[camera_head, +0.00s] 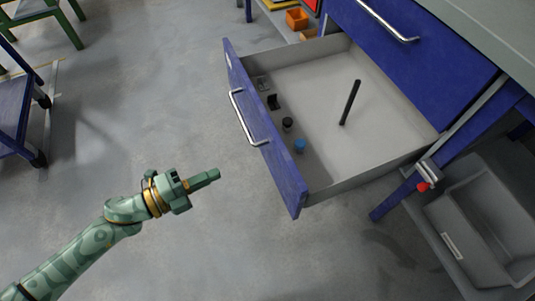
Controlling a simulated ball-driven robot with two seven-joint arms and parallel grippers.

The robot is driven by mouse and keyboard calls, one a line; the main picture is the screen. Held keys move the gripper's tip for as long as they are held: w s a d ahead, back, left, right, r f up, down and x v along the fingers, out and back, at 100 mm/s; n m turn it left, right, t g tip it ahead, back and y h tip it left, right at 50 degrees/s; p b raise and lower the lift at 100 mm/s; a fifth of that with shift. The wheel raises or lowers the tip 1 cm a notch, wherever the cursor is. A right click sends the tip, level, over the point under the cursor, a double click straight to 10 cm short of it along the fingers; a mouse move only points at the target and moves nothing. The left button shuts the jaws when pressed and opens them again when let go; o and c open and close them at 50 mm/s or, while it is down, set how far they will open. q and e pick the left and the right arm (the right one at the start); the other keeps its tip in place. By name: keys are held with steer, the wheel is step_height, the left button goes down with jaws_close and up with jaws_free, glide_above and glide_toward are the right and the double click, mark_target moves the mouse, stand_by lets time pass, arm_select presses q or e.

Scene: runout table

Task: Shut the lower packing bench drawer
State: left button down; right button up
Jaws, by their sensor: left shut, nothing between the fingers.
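The lower packing bench drawer (285,178) stands pulled out, with a blue front and a silver bar handle (243,118). Inside its grey tray lie a black rod (350,103), a blue-capped item (299,146) and a few small dark items (287,124). The upper blue drawer (420,62) above it appears shut. My left gripper (214,174) is shut and empty, in front of and apart from the lower drawer's front, below the handle in the picture. My right gripper is not in view.
A grey bin (452,222) stands at the right beside the bench leg, near a red knob (423,187). An orange box (296,18) sits at the top. A blue wheeled cart (14,115) and green stool (40,14) are at the left. The floor between is clear.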

arm_select(q)
steer(key=s+m+g+h, duration=0.2)
glide_toward(283, 158)
steer(key=d, duration=0.1)
steer(key=x, duration=0.5)
steer(key=shift+d+b, duration=0.15)
steer(key=shift+b, duration=0.25)
steer(key=shift+w+d, duration=0.15)
steer(key=shift+d, duration=0.15)
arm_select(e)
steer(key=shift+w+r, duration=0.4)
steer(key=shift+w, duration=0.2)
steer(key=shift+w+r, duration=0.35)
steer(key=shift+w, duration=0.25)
arm_select(q)
steer(key=shift+d+r, duration=0.1)
steer(key=shift+d, duration=0.05)
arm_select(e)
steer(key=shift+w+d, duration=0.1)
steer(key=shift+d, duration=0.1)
